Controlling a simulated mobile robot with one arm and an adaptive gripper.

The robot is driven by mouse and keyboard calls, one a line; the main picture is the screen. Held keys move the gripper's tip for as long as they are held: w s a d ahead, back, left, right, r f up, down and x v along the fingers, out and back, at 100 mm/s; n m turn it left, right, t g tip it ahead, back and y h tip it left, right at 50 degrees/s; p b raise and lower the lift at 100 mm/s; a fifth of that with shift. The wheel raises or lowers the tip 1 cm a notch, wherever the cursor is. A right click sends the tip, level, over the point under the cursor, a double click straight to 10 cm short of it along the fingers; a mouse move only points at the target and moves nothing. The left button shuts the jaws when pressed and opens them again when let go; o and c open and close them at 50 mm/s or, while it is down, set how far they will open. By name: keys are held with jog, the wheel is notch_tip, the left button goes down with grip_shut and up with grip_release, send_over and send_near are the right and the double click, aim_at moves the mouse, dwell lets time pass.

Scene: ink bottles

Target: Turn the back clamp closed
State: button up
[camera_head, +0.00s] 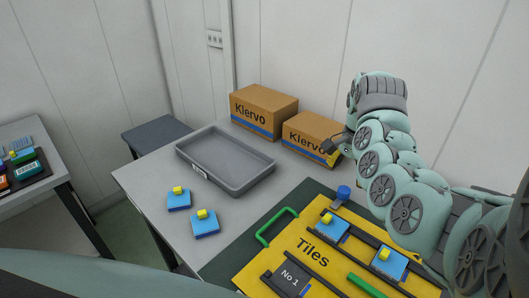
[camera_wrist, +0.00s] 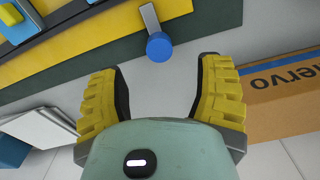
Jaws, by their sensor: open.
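The back clamp, a blue round knob (camera_head: 343,192) with a short grey bar, sits at the back edge of the yellow Tiles board (camera_head: 262,274). In the wrist view the blue knob (camera_wrist: 159,47) lies just beyond and between my fingertips, and its grey bar (camera_wrist: 149,17) points away toward the yellow board. My gripper (camera_wrist: 159,72) is open and empty, with yellow ribbed fingers apart on either side. In the head view my gripper (camera_head: 333,154) is above and behind the clamp, partly hidden by my wrist.
Two Klervo boxes (camera_head: 264,109) stand at the back; one (camera_wrist: 285,88) is close to my right finger. A grey tray (camera_head: 228,183) and two blue blocks with yellow knobs (camera_head: 178,201) are at left. More blocks (camera_head: 389,264) and a green handle (camera_head: 276,225) are on the board.

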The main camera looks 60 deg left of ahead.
aim_at(344, 189)
jog(key=shift+d+r, duration=0.1)
jog(key=shift+r, duration=2.5)
